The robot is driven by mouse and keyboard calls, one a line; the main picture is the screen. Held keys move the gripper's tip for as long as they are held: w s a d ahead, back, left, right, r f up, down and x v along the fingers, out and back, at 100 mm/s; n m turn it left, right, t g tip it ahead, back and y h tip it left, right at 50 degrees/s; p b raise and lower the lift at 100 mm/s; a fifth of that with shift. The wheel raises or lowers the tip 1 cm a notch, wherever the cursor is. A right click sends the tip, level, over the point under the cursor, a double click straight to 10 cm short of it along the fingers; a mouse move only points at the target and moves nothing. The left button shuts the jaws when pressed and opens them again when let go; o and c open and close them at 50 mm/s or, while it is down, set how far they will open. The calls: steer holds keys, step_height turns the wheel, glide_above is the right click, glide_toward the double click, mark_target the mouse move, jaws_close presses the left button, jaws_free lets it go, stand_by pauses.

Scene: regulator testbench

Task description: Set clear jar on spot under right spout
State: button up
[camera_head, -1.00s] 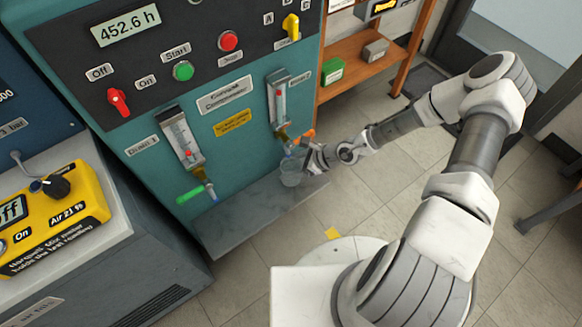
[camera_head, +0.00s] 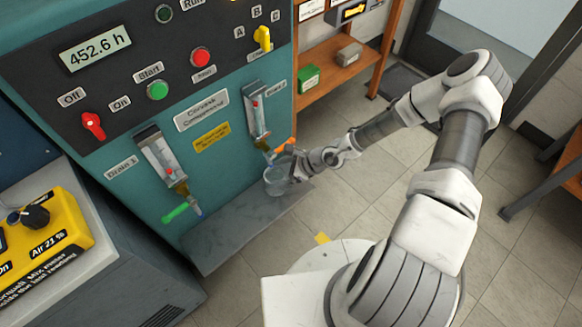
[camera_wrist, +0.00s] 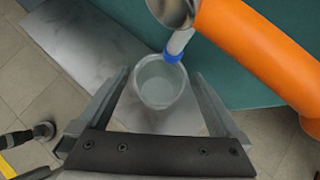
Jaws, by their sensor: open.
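The clear jar (camera_head: 277,181) stands on the grey shelf below the right spout, at the shelf's right part. In the wrist view the jar (camera_wrist: 160,84) sits between the two fingers of my gripper (camera_wrist: 160,100), with gaps on both sides. My gripper (camera_head: 297,168) is open and comes at the jar from the right. The right spout (camera_head: 272,156) has an orange handle (camera_head: 285,146). In the wrist view the spout's blue tip (camera_wrist: 173,57) is over the jar's far rim. The spot under the jar is hidden.
The grey shelf (camera_head: 215,225) is clear to the left of the jar. The left spout (camera_head: 196,207) has a green handle (camera_head: 176,213). In the wrist view the orange handle (camera_wrist: 262,55) is close to my gripper's right side. A yellow control box (camera_head: 45,235) stands at the left.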

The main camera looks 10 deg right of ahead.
steer(key=p+v, duration=0.6)
steer(key=v, duration=0.5)
steer(key=shift+p, duration=0.4)
